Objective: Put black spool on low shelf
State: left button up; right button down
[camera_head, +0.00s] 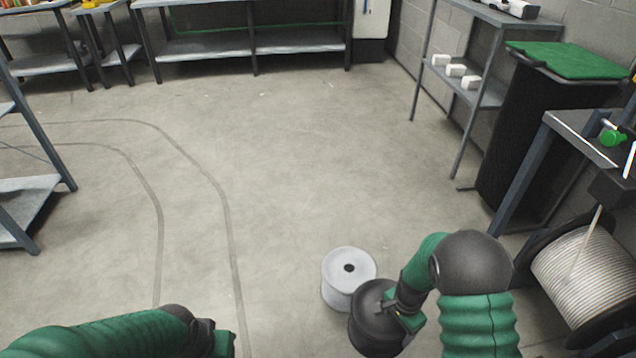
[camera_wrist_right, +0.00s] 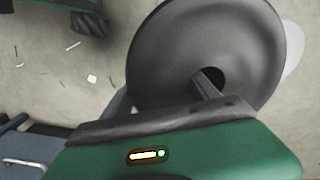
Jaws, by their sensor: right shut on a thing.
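A black spool (camera_head: 374,322) is held by my right gripper (camera_head: 408,318) at the bottom of the head view. In the right wrist view the black spool (camera_wrist_right: 165,50) fills the upper middle, and one finger of the right gripper (camera_wrist_right: 205,85) goes into its centre hole. My left arm comes in at the bottom left; its gripper (camera_head: 222,345) is at the bottom edge and its fingers are mostly cut off. Low shelves show on the bench at the back (camera_head: 205,47) and on the rack at the left edge (camera_head: 28,188).
A white spool (camera_head: 348,278) stands just left of the black spool. A big cable reel (camera_head: 590,280) sits at the right under a workbench. A black bin with a green lid (camera_head: 570,60) and a grey rack (camera_head: 490,95) with white boxes line the right wall. The middle floor is clear.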

jog(key=r+n, duration=0.1)
jog(key=r, duration=0.3)
jog(key=a+r+n, duration=0.1)
jog(key=r+n, duration=0.1)
jog(key=r, duration=0.2)
jog(key=w+a+r+n+p, duration=0.1)
jog(key=r+n, duration=0.1)
jog(key=r, duration=0.2)
jog(key=s+r+n+p, duration=0.2)
jog(key=r+n+p, duration=0.1)
jog(key=r+p, duration=1.6)
jog(key=s+r+n+p, duration=0.2)
jog(key=r+n+p, duration=0.2)
jog(key=r+p, duration=1.6)
notch_tip(320, 180, up, 4)
jog(key=shift+s+a+f, duration=0.2)
jog(key=shift+s+a, duration=0.05)
jog(key=shift+s, duration=0.1)
